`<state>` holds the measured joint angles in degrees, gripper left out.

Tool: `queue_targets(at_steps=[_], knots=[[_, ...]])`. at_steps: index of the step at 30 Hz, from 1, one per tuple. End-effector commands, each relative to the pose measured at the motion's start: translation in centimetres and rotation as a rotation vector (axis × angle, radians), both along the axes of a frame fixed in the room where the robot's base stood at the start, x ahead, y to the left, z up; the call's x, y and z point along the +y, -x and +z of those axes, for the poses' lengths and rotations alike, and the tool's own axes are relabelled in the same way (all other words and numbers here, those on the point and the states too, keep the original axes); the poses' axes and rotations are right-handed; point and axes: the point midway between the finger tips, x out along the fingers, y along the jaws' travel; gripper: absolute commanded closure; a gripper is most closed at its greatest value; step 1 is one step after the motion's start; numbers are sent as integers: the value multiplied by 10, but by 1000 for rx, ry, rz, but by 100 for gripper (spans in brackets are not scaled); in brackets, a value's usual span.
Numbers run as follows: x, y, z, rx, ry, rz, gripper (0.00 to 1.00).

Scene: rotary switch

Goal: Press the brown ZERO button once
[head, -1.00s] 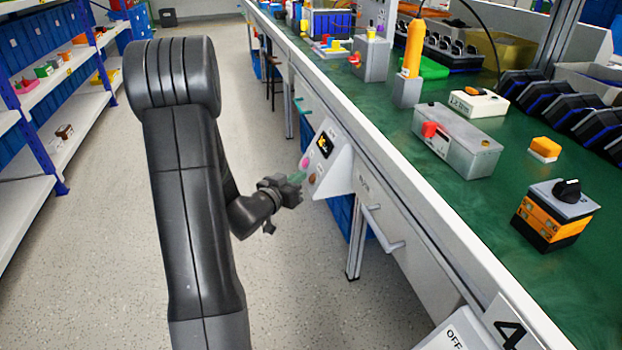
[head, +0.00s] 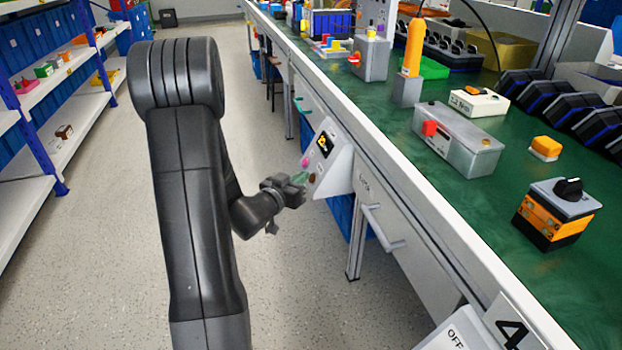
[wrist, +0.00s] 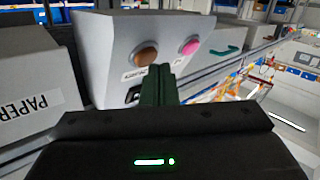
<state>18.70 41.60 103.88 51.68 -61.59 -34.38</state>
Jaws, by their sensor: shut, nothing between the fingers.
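A light grey control box (head: 338,172) is fixed to the front of the workbench, with a small dark display and round buttons. In the wrist view the brown button (wrist: 145,57) is on the box's face (wrist: 108,42), left of a pink button (wrist: 190,46), with a small label under it. The pink button also shows in the head view (head: 305,162). My gripper (wrist: 158,70) is shut and empty. Its fingertips are just below and right of the brown button in the picture. Whether they touch the box cannot be told. In the head view my gripper (head: 303,181) covers the lower buttons.
The workbench (head: 440,215) runs along the right, with a drawer handle (head: 383,229) below its edge. Shelves (head: 30,185) stand at the left; the floor between is clear.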

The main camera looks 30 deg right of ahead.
Motion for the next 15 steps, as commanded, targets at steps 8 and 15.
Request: queue_targets(at_steps=[8, 15], knots=[[-1, 0, -1, 0, 0, 0, 100], [-4, 1, -3, 0, 0, 0, 100]])
